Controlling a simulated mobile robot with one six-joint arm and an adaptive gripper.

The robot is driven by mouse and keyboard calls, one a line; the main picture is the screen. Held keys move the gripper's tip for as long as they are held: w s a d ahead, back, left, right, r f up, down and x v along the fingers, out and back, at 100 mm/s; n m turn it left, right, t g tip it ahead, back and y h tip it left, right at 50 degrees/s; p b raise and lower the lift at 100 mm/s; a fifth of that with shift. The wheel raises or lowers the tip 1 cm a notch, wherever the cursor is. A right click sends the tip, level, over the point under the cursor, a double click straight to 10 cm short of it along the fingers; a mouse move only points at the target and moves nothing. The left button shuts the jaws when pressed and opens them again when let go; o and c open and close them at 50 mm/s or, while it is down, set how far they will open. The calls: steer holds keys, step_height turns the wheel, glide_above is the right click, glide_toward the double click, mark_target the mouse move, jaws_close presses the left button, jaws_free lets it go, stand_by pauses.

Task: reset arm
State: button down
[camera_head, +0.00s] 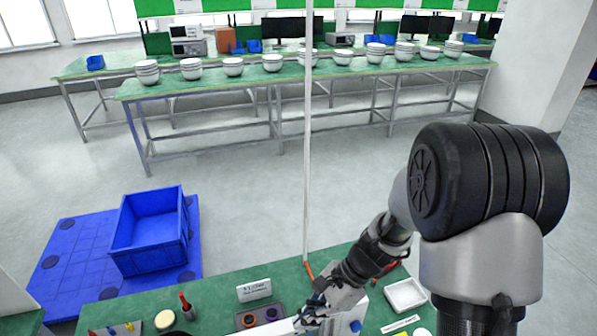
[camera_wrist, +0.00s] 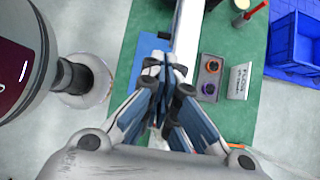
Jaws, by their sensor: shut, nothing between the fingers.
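My gripper (camera_head: 318,308) is at the lower middle of the head view, above the green bench (camera_head: 215,291). In the wrist view my gripper (camera_wrist: 167,72) points down with its fingers together and nothing between them. A white and blue device (camera_wrist: 188,35) lies under the fingertips on the bench and is partly hidden by the gripper. My arm comes in from the right of the head view.
A blue crate (camera_head: 150,262) sits on a blue pallet (camera_head: 70,262). A thin post (camera_head: 307,150) rises behind the bench.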

steer(key=s+d+r+n+t+h+b, duration=0.3)
steer(key=s+d+n+b, duration=0.2)
steer(key=s+n+b, duration=0.2)
steer(key=s+d+r+n+t+h+b, duration=0.3)
steer(key=s+d+r+n+h+b, duration=0.1)
steer(key=s+d+n+b, duration=0.2)
steer(key=shift+s+r+n+t+b, duration=0.25)
steer(key=shift+s+n+b, duration=0.35)
steer(key=shift+n, duration=0.3)
